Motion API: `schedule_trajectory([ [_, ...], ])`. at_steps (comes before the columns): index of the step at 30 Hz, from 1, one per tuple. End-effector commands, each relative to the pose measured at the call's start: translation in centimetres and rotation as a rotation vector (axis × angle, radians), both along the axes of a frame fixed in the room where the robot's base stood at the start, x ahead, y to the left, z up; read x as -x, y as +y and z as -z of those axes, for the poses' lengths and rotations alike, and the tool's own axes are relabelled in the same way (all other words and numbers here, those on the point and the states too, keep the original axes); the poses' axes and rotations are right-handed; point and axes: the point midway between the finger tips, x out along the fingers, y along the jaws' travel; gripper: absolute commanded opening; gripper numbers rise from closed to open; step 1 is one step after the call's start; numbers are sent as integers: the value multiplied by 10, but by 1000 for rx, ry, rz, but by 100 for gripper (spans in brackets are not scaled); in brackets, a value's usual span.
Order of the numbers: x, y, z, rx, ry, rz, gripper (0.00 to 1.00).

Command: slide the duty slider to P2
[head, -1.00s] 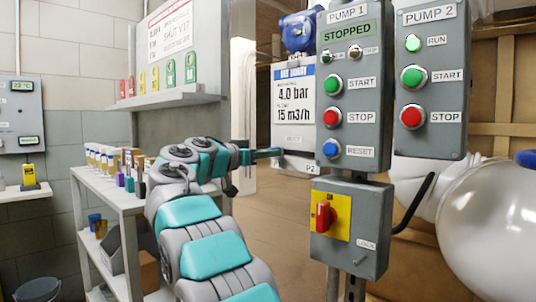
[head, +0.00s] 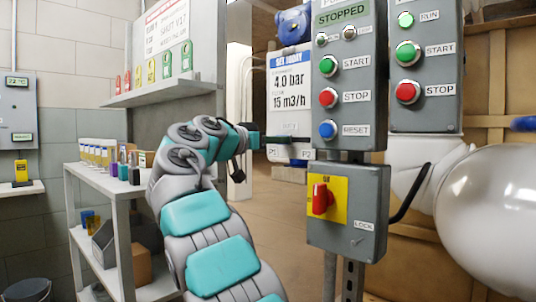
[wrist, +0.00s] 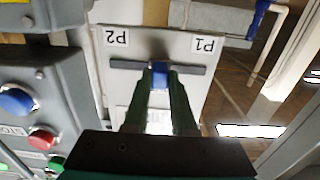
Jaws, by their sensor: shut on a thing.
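The duty slider (wrist: 160,76) is a small blue knob on a dark horizontal slot in a pale plate (wrist: 190,100). The wrist view shows it upside down, with the P2 label (wrist: 117,37) to the left and the P1 label (wrist: 208,44) to the right. The knob sits near the middle of the slot, between the two labels. My gripper (wrist: 159,68) is shut on the knob, one finger on each side. In the head view, the P1 label (head: 273,152) and P2 label (head: 307,153) show below the slot; the knob is not clear there.
The pump 1 panel (head: 350,100) with its buttons stands right beside the slider plate. Below it is a box with a red switch (head: 320,199). The pump 2 panel (head: 428,65) and a white tank (head: 490,215) are further right. A shelf (head: 120,190) with small bottles stands left.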

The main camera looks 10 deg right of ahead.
Motion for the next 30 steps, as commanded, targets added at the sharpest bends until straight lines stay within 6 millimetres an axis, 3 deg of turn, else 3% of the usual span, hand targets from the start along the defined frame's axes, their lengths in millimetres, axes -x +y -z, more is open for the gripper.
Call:
schedule_trajectory([
  [9, 38, -25, 4, 6, 0, -5, 0],
  [22, 44, -30, 3, 3, 6, -2, 0],
  [23, 44, -30, 3, 3, 6, -2, 27],
  [30, 43, -28, 3, 6, 5, -5, 54],
])
